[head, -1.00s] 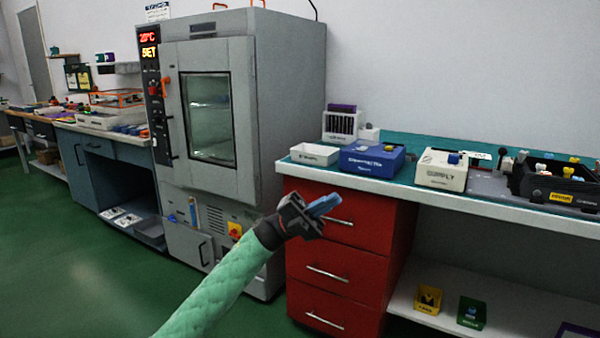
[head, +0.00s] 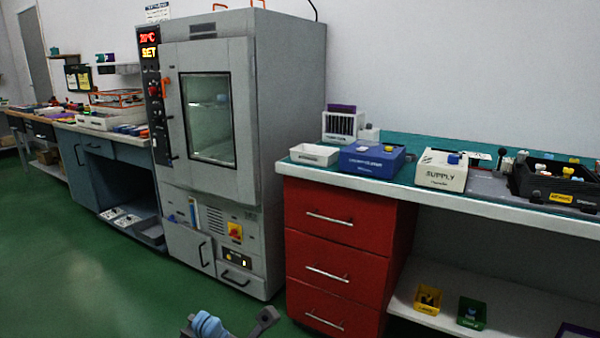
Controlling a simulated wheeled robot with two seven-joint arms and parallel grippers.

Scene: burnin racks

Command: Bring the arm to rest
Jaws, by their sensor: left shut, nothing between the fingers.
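My left gripper (head: 207,325) shows only in part at the bottom edge of the head view, left of the middle. Its blue fingers are close together with nothing between them, and a dark grey part stands to their right. It is low over the green floor, in front of the grey oven and apart from the red drawers. The rest of my left arm is cut off by the lower edge. My right gripper is not in view.
A grey oven (head: 285,120) with a glass door stands behind. Red drawers (head: 335,262) stand under the right bench, which bears a white tray (head: 314,154), a blue box (head: 371,161), a supply box (head: 441,172) and a black bin (head: 557,184). Green floor (head: 75,270) is clear at left.

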